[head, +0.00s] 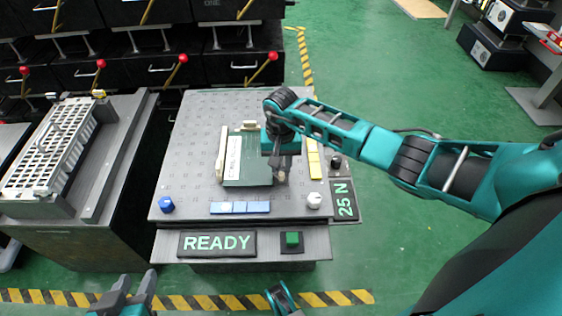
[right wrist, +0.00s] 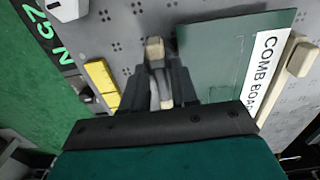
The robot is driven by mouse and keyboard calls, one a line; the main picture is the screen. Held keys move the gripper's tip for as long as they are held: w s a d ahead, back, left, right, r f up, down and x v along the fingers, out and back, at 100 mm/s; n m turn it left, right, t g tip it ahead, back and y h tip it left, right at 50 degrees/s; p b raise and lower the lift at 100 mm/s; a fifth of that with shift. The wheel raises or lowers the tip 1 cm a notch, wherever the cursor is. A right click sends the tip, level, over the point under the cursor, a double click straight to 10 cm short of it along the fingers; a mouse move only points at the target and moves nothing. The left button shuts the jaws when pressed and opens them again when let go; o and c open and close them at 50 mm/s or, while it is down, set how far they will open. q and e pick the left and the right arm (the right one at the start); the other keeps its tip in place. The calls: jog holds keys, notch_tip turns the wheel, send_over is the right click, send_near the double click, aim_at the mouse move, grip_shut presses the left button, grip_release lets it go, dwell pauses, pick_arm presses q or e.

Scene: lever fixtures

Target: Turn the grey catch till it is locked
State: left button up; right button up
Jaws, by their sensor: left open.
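A green board with a white label (head: 247,160) lies on the grey perforated plate, with pale catches around it. My right gripper (head: 281,166) points down at the board's right edge, over a catch with a pale end (head: 281,176). In the right wrist view its fingers (right wrist: 156,72) stand on both sides of this grey catch, whose beige end (right wrist: 155,49) shows beyond the tips. The fingers are close to it; I cannot tell if they grip it. They hide much of the catch. My left gripper (head: 136,283) is open and empty at the bottom, before the fixture.
Another catch (head: 222,154) stands left of the board and one (head: 248,127) behind it. Yellow blocks (head: 314,160), a white knob (head: 314,200), a blue knob (head: 166,204) and blue blocks (head: 240,207) sit around. A READY panel (head: 217,243) and green button (head: 292,240) are in front.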

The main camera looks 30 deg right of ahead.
pick_arm(q)
jog(key=shift+a, duration=0.1)
pick_arm(e)
grip_shut()
